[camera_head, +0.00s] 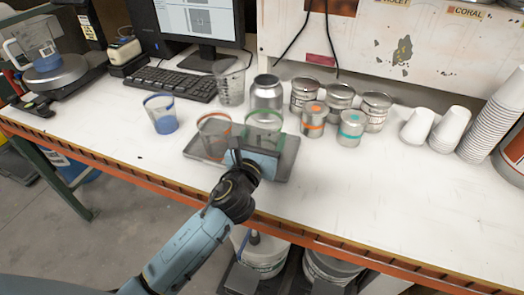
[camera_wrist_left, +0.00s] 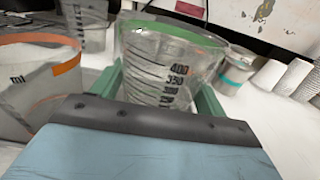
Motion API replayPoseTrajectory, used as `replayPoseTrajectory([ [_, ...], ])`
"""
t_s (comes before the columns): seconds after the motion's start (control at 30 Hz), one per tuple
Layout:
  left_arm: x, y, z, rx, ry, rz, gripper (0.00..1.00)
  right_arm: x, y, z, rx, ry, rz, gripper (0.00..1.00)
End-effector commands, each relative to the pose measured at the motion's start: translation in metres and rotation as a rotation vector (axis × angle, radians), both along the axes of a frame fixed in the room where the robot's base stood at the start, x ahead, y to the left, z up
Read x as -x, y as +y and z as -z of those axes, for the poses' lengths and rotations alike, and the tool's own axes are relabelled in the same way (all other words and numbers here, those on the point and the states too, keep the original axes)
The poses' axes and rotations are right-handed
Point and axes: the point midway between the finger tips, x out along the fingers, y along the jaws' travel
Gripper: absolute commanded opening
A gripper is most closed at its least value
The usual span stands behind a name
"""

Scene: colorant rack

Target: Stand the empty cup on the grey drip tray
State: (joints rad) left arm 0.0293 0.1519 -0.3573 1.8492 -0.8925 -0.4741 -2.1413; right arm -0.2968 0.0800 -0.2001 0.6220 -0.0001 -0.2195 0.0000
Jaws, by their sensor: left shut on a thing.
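The clear cup with a green rim (camera_head: 265,122) is at the right part of the grey drip tray (camera_head: 284,166). It looks empty and upright; I cannot tell whether its base touches the tray. My left gripper (camera_head: 256,146) is shut on this cup. In the left wrist view, the green fingers (camera_wrist_left: 160,92) lie on both sides of the green-rimmed cup (camera_wrist_left: 168,62), which has printed measuring marks. A clear cup with an orange rim (camera_head: 213,132) stands on the tray's left part, and it also shows in the left wrist view (camera_wrist_left: 38,85). My right gripper is out of view.
A cup with blue contents (camera_head: 162,115) stands left of the tray. Behind are a clear measuring cup (camera_head: 230,84), an open metal can (camera_head: 267,92) and several tins (camera_head: 340,100). Paper cups (camera_head: 449,128) stand at the right. The front right of the bench is clear.

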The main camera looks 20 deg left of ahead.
Motion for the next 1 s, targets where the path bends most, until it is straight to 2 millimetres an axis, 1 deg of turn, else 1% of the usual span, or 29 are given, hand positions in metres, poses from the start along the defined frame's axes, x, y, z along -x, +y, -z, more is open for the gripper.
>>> replayPoseTrajectory([
  [0.13,0.000,0.000,0.022,0.003,0.004,-0.002,0.49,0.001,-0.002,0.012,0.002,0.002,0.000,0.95],
  [0.23,0.000,0.000,0.035,0.002,0.003,-0.002,0.49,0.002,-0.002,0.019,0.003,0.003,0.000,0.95],
  [0.3,0.000,0.000,0.037,0.001,0.002,0.000,0.49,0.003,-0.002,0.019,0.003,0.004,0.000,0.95],
  [0.5,0.000,0.000,0.035,0.000,0.001,0.000,0.49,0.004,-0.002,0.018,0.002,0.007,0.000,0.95],
  [0.63,0.000,0.000,0.039,-0.002,0.001,0.000,0.49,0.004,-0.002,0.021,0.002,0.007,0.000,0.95],
  [0.67,0.000,0.000,0.039,-0.002,0.001,0.000,0.76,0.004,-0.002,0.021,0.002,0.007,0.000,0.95],
  [0.8,0.000,0.000,0.038,-0.001,0.001,0.000,0.95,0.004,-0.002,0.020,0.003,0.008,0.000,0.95],
  [1.0,0.000,0.000,0.038,0.000,0.001,0.000,0.96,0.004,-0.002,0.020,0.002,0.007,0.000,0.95],
])
